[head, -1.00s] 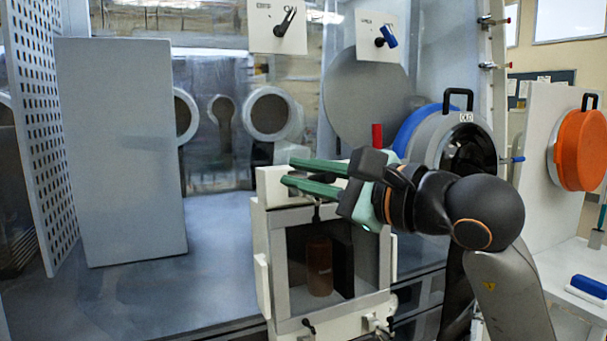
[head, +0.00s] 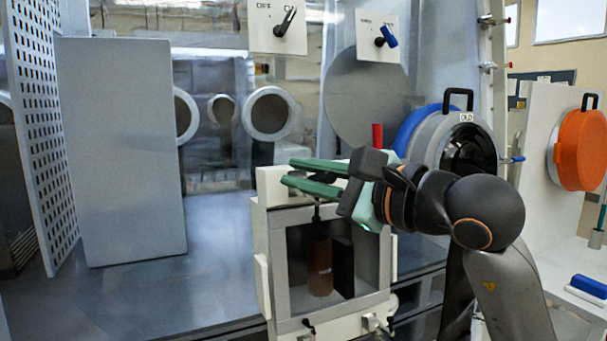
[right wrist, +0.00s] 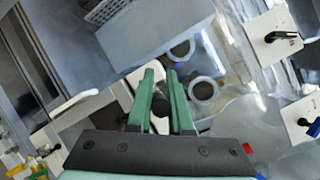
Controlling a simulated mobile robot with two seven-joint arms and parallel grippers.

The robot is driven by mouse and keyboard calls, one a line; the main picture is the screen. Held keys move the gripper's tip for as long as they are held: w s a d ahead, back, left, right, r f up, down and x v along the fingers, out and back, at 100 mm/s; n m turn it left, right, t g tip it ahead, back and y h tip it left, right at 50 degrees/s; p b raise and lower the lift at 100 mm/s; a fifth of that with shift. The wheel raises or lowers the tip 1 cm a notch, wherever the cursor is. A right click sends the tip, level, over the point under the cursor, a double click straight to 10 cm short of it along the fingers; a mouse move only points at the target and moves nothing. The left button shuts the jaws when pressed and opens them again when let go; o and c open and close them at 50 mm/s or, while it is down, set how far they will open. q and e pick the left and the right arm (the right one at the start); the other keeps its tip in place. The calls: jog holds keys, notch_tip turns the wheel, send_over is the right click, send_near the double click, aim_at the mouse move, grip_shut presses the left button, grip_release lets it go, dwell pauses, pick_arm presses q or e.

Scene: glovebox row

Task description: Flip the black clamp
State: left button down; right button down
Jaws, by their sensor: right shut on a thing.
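The white box (head: 261,235) has an open window in its front. A black clamp (head: 317,212) shows as a short dark stem at the top of the front frame, under my right gripper (head: 300,172). In the right wrist view, the dark rounded end of the clamp (right wrist: 161,105) sits between the two green fingers of my right gripper (right wrist: 161,88). The gripper is shut on it. Most of the clamp is hidden by the fingers in the head view. My left gripper is not in view.
A second small black clamp (head: 308,326) is at the box's lower edge. Inside stand a brown cylinder (head: 319,267) and a dark block (head: 343,266). A tall grey panel (head: 120,150) stands at left. A round grey-and-blue door (head: 430,135) is behind my right arm.

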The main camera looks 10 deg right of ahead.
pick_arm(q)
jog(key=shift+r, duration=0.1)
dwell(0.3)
pick_arm(e)
jog(key=g+h+p, duration=0.1)
jog(key=p, duration=0.1)
jog(key=r+m+g+h+p, duration=0.1)
jog(key=p, duration=0.2)
jog(key=w+g+p, duration=0.1)
jog(key=g+p, duration=0.1)
jog(key=p, duration=0.1)
jog(key=shift+a+r+m+h, duration=0.1)
jog(key=shift+r+m+h, duration=0.15)
jog(key=shift+m+h, duration=0.15)
jog(key=shift+p, duration=0.7)
jog(key=shift+w+a+f+g+h+p, duration=0.15)
jog(key=shift+g+h+p, duration=0.15)
jog(key=shift+g+p, duration=0.35)
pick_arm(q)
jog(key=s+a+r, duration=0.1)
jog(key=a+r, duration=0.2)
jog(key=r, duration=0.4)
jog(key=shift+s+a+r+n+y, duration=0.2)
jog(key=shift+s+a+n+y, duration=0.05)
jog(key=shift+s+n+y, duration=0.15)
pick_arm(e)
jog(key=shift+f, duration=0.1)
